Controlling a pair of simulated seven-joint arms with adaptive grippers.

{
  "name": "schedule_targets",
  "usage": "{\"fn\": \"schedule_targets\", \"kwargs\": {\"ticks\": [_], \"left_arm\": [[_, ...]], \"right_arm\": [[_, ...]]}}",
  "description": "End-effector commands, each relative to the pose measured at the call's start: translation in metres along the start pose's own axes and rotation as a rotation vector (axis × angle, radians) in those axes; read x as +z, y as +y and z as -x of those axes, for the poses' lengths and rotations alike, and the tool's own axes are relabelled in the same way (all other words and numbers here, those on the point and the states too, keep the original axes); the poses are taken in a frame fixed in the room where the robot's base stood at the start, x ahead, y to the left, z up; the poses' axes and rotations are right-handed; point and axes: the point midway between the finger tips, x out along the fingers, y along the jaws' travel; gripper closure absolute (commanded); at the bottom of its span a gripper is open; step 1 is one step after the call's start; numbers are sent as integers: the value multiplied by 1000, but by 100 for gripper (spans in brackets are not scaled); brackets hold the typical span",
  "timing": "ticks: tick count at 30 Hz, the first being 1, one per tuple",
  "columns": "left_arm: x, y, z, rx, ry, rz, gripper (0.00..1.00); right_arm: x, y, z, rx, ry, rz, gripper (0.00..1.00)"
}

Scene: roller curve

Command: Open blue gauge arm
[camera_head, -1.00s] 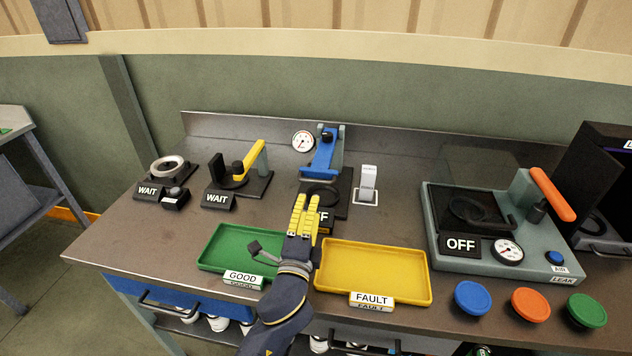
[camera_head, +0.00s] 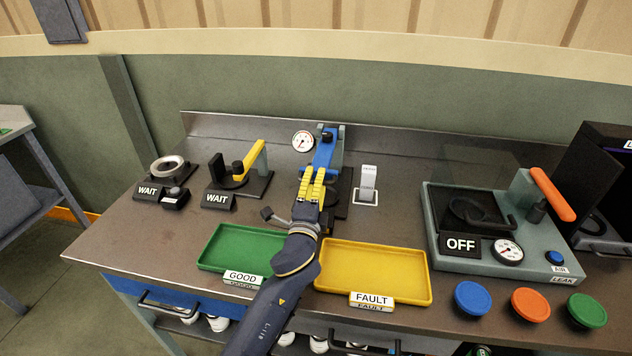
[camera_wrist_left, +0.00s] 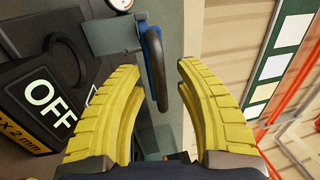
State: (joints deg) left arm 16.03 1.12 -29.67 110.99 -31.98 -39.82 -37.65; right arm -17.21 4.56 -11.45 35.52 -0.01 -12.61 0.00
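The blue gauge arm (camera_head: 325,150) slopes forward from its grey post over the black base of the middle station in the head view. My left gripper (camera_head: 312,176), with yellow fingers, reaches over the front of that station and hides the arm's lower end and the OFF sign. In the left wrist view the blue arm (camera_wrist_left: 152,50) shows as a narrow curved bar with a dark end, lying between the lines of the two open fingers (camera_wrist_left: 162,72). The fingers stand apart with no clear contact on it. My right gripper is not in view.
A round gauge dial (camera_head: 303,141) stands left of the blue arm and a white switch (camera_head: 368,183) right of it. A green tray (camera_head: 210,258) and a yellow tray (camera_head: 420,297) lie in front. The yellow-handled station (camera_head: 250,160) is at left, the orange-handled leak station (camera_head: 552,194) at right.

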Motion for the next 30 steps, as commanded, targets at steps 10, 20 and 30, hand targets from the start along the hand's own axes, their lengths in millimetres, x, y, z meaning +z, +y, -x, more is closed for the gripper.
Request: {"fn": "schedule_targets", "kwargs": {"ticks": [10,20,30], "left_arm": [[0,0,0,0,0,0,92],[0,0,0,0,0,0,100],[8,-11,0,-3,-11,-3,100]], "right_arm": [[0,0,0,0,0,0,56],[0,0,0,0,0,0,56],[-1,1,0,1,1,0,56]]}}
